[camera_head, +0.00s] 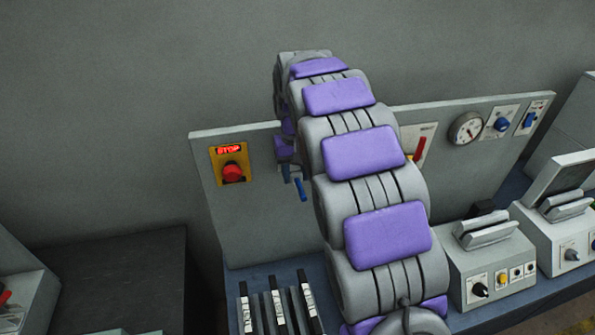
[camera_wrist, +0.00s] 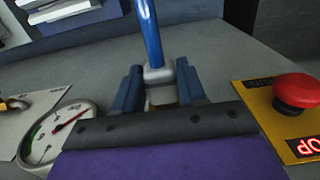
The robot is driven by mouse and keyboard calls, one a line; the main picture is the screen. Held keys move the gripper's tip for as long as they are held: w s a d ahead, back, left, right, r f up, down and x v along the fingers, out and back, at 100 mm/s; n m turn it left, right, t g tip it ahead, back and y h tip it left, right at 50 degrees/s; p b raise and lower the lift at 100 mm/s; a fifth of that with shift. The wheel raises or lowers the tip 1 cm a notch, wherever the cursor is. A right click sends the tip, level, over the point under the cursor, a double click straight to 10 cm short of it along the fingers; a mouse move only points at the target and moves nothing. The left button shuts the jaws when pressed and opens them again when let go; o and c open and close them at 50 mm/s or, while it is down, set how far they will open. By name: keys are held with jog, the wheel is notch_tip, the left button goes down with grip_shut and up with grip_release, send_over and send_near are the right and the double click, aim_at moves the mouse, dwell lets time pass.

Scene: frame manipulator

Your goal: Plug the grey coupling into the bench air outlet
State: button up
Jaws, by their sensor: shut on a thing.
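My gripper (camera_wrist: 158,92) is shut on the grey coupling (camera_wrist: 157,74), whose sides lie between the two dark blue fingers in the wrist view. A blue hose (camera_wrist: 150,32) runs up from the coupling to the picture's top edge. A small brownish part shows just below the coupling, partly hidden by my wrist; I cannot tell whether it is the bench air outlet or whether the two touch. In the head view my gripper (camera_head: 291,173) is close to the grey bench panel (camera_head: 255,215), right of the stop button, with a short blue piece of hose (camera_head: 300,190) showing.
The red stop button (camera_head: 233,173) on its yellow plate is close by; it also shows at the right of the wrist view (camera_wrist: 296,92). A round gauge (camera_wrist: 55,132) is at the wrist view's left. Grey instruments (camera_head: 490,255) stand on the bench at right.

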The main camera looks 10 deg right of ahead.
jog(key=shift+d, duration=0.7)
jog(key=shift+w+d, duration=0.1)
jog(key=shift+w, duration=0.15)
jog(key=shift+w+a, duration=0.3)
jog(key=shift+a, duration=0.3)
jog(key=o, duration=0.6)
jog(key=shift+c, duration=0.2)
jog(key=o, duration=0.5)
jog(key=shift+d, duration=0.45)
jog(key=shift+a+r, duration=0.15)
jog(key=shift+r, duration=0.3)
notch_tip(320, 180, up, 16)
jog(key=p, duration=0.4)
jog(key=shift+r+p, duration=0.15)
jog(key=shift+p, duration=0.2)
